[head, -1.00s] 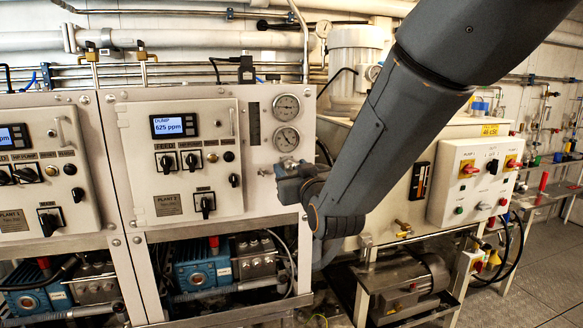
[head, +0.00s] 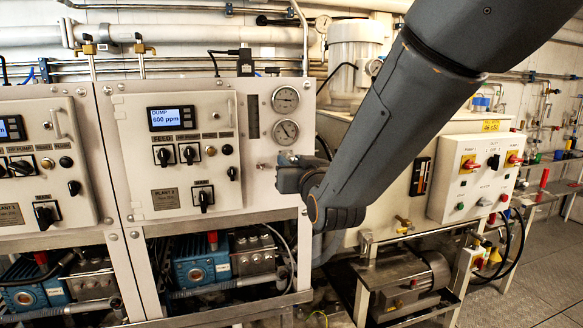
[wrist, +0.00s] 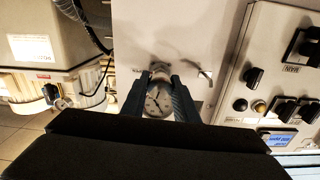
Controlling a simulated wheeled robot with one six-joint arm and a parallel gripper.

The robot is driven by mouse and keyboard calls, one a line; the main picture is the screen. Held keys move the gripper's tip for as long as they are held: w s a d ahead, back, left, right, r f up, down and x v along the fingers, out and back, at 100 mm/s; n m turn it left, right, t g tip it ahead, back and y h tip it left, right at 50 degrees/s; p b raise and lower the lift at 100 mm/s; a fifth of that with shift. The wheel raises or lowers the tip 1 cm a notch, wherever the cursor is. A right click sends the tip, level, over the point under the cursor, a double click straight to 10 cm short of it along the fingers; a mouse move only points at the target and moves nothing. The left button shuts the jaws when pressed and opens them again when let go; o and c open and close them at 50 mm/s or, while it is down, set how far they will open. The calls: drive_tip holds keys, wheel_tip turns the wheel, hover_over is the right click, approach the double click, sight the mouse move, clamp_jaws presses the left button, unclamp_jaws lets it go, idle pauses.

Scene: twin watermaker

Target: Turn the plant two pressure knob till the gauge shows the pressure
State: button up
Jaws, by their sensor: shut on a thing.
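The plant two panel (head: 140,222) is white, with a display (head: 173,118) reading "DUMP 600 ppm". Two round gauges sit at its right: an upper gauge (head: 286,99) and a lower gauge (head: 286,132). Their needles show, but the scale is too small to read. My gripper (head: 286,178) is at the panel just below the lower gauge and hides the pressure knob there in the head view. In the wrist view my gripper (wrist: 159,77) is shut on the knob (wrist: 160,68), only partly visible between the fingertips. A gauge (wrist: 157,101) shows between the fingers.
A small silver valve (head: 262,166) sits on the panel just left of my gripper; its lever (wrist: 205,73) shows beside a finger in the wrist view. The plant one panel (head: 75,210) is further left. A white switch box (head: 475,178) stands to the right.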

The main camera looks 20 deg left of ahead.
drive_tip(key=shift+m+b, duration=1.7)
drive_tip(key=shift+m, duration=0.4)
drive_tip(key=o, duration=1.1)
drive_tip(key=shift+b+v, duration=0.95)
drive_tip(key=shift+v, duration=3)
drive_tip(key=shift+w+f, duration=0.1)
